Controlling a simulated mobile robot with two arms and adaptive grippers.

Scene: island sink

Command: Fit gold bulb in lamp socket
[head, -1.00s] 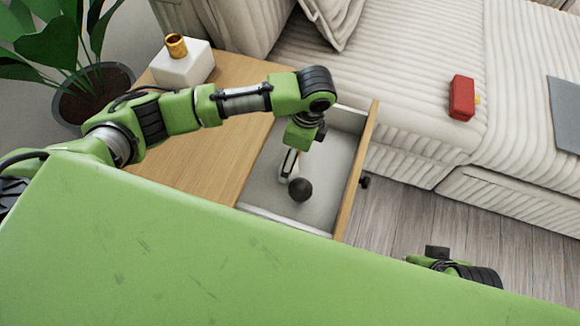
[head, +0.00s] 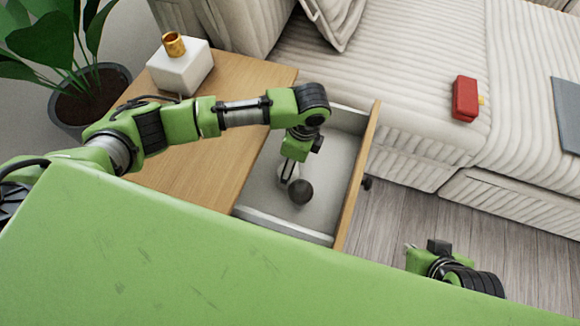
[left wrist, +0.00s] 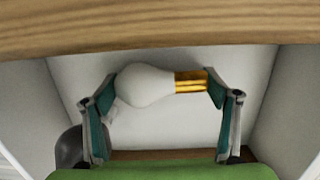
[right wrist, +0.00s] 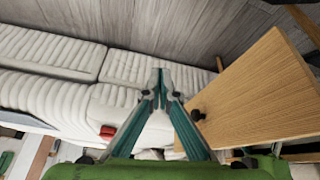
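The bulb, white with a gold base (left wrist: 150,85), lies on its side in the open drawer (head: 335,165). My left gripper (left wrist: 160,100) is open over it, with one finger beside the white globe end and the other beside the gold end. In the head view the left gripper (head: 287,178) is low inside the drawer and largely hides the bulb. The lamp, a white cube base (head: 180,70) with a gold socket (head: 173,45) on top, stands on the wooden nightstand. My right gripper (right wrist: 160,78) is shut and empty, away from the drawer.
A dark ball (head: 300,191) lies in the drawer close to the left gripper. The wooden nightstand top (head: 225,125) is clear beside the lamp. A potted plant (head: 85,90) stands at left. A red object (head: 465,98) lies on the striped sofa (head: 410,60).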

